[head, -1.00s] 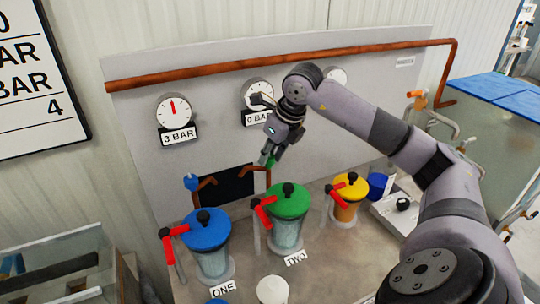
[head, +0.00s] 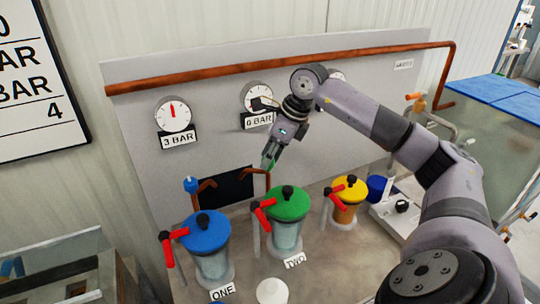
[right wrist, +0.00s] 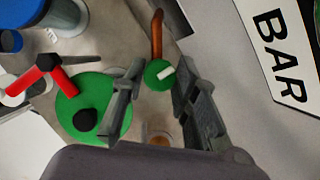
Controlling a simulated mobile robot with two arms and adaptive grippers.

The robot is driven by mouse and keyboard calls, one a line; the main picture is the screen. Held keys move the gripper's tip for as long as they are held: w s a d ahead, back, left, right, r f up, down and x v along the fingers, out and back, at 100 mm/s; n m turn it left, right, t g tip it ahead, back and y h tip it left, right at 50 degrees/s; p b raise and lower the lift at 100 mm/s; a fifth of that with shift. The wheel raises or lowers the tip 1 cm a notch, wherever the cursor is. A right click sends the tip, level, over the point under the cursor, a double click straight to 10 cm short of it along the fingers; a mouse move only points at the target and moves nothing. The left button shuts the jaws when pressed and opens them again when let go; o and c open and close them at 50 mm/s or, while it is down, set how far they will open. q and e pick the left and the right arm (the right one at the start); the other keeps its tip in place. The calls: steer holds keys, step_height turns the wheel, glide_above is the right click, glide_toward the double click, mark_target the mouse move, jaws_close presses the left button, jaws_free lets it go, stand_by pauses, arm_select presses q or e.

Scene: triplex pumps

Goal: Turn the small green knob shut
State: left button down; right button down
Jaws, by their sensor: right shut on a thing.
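The small green knob (right wrist: 152,74) sits at the end of a copper pipe and carries a white mark. In the right wrist view it lies between the two fingers of my right gripper (right wrist: 155,85). In the head view my right gripper (head: 270,160) points down at the knob in front of the panel, shut on it; a little green (head: 266,163) shows at the fingertips. The dial above the 0 BAR label (head: 256,120) is partly hidden by my wrist. My left gripper is in neither view.
The pump with the green lid (head: 287,204), labelled TWO, stands just below my right gripper. Blue-lidded (head: 204,232) and yellow-lidded (head: 351,190) pumps stand either side, all with red handles. A small blue knob (head: 190,184) is left. The grey panel (head: 222,100) stands close behind.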

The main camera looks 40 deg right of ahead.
steer(key=c, duration=1.3)
jaws_free()
steer(key=v, duration=1.2)
steer(key=shift+d, duration=0.15)
